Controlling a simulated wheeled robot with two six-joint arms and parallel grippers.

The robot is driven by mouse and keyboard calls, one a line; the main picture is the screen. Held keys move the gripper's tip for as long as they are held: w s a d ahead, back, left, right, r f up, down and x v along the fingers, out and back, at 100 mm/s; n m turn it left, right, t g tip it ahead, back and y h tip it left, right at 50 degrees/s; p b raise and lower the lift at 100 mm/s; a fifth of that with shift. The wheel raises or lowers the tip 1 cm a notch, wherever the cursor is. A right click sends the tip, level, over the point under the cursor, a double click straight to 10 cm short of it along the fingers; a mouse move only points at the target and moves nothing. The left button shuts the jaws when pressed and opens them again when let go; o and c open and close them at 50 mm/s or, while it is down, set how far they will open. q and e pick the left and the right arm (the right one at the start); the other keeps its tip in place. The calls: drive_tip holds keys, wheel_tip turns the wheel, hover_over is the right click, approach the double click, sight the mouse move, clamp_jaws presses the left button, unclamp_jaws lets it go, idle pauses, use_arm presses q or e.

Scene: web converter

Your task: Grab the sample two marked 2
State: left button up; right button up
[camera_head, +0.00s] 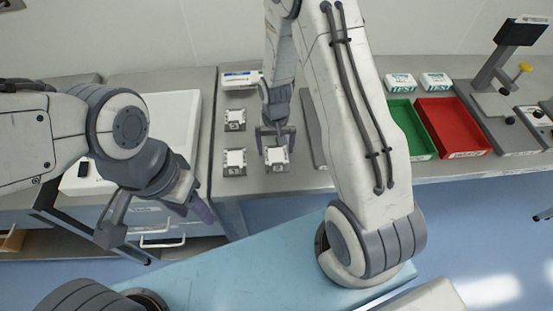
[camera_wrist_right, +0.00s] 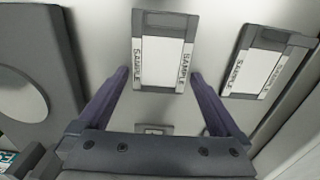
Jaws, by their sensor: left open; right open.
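Several small sample boxes with white tops and dark bases stand on the grey bench in the head view: one at back left (camera_head: 235,120), one at front left (camera_head: 234,161) and one at front right (camera_head: 277,158). Their numbers are too small to read. My right gripper (camera_head: 275,132) is open above the right-hand column and may hide another box. In the right wrist view, a box labelled SAMPLE (camera_wrist_right: 164,50) lies ahead, between the lines of the open fingers (camera_wrist_right: 160,95), with nothing gripped. A second box (camera_wrist_right: 262,62) is to its right. My left gripper (camera_head: 155,225) is open and empty, low at left.
A white box (camera_head: 240,80) lies behind the samples. A green tray (camera_head: 410,130) and a red tray (camera_head: 452,127) are on the right, with white TEST boxes (camera_head: 400,83) behind. A stand with a screen (camera_head: 521,32) is at far right. My right arm covers the middle.

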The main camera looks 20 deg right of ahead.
drive_tip(key=shift+f, duration=0.15)
drive_tip(key=c, duration=1.1)
